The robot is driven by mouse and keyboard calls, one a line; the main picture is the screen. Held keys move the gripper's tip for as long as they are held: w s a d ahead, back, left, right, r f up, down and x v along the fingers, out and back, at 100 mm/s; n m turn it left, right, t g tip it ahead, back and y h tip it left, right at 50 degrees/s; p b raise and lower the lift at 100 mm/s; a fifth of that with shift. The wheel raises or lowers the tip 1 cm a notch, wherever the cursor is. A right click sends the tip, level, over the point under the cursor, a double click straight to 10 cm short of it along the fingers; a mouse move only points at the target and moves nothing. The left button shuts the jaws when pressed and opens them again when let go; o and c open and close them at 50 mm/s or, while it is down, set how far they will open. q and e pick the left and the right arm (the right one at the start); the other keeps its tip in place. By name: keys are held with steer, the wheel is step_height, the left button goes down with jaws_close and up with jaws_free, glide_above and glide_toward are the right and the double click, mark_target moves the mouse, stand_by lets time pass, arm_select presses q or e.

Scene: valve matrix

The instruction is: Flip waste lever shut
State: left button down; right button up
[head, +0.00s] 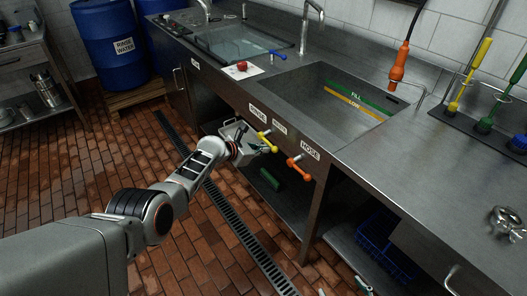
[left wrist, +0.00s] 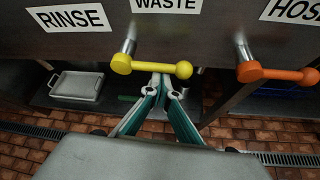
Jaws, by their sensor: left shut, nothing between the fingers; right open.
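The yellow lever (head: 268,142) is on the sink's front panel below the WASTE label (head: 279,128). In the left wrist view the yellow lever (left wrist: 155,67) lies crosswise, nearly level, on its metal stem. My left gripper (head: 262,149) is at the yellow lever in the head view. In the left wrist view my left gripper (left wrist: 161,82) is shut and empty, its tips just below the lever's bar; I cannot tell whether they touch it. My right gripper (head: 342,289) shows only its fingertips, spread apart, at the bottom edge of the head view.
An orange lever (head: 299,168) under the HOSE label (head: 310,151) sits close to the right of the yellow one. A metal pan (left wrist: 76,90) rests on the shelf under the sink. A blue basket (head: 384,247) is under the counter. The brick floor is open at left.

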arm_select(q)
steer(key=shift+w+r, duration=0.1)
steer(key=shift+r, duration=0.3)
arm_select(e)
steer(key=shift+w+r, duration=0.2)
steer(key=shift+r, duration=0.4)
steer(key=shift+s+f, duration=0.15)
steer(key=shift+f, duration=0.15)
